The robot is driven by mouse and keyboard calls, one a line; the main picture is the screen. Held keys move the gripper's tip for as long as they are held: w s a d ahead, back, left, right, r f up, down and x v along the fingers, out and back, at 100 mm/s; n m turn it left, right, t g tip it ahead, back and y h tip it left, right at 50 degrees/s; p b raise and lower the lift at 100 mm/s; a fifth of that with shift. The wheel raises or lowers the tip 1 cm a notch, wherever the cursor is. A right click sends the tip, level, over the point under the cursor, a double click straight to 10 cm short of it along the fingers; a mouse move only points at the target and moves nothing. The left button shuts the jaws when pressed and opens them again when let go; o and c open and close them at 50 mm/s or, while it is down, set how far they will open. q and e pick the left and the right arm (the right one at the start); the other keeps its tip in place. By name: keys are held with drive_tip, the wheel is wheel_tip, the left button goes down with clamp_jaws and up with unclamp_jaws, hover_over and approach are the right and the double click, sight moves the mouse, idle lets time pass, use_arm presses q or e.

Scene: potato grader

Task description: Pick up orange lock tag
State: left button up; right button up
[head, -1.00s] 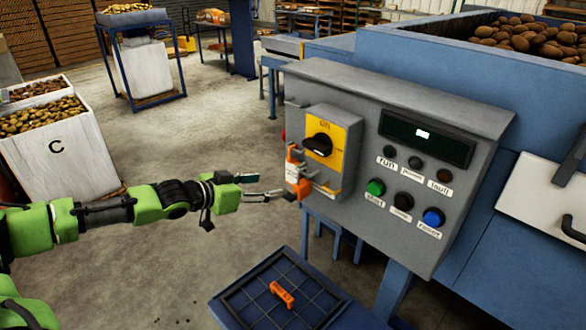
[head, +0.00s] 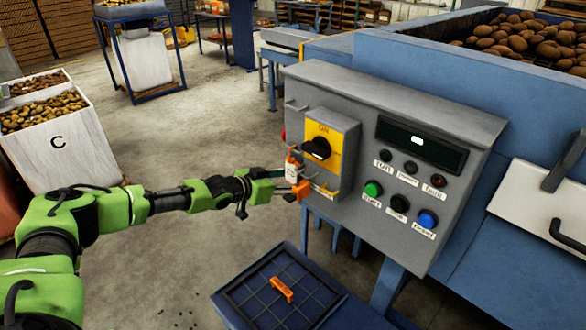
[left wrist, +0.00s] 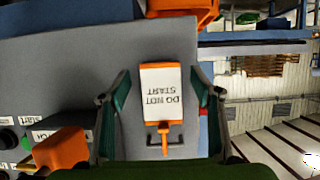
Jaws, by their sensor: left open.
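The orange lock tag (head: 291,166) is by the left side of the grey control box, below the yellow switch plate. My left gripper (head: 279,181) is open at the tag. In the left wrist view its two dark green fingers (left wrist: 160,88) stand on either side of the tag, with gaps visible beside it. The gripper partly hides the tag in the head view. My right gripper is not in view.
The control box (head: 430,205) carries a yellow plate (head: 346,143) with a black rotary switch, and several buttons. Another orange piece (head: 301,190) is close to the fingers. A blue tray (head: 237,299) below holds an orange item (head: 282,289).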

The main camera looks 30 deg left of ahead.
use_arm(q)
drive_tip(key=shift+w+d+f, duration=0.1)
drive_tip(key=shift+w, duration=0.2)
drive_tip(key=c, duration=1.1)
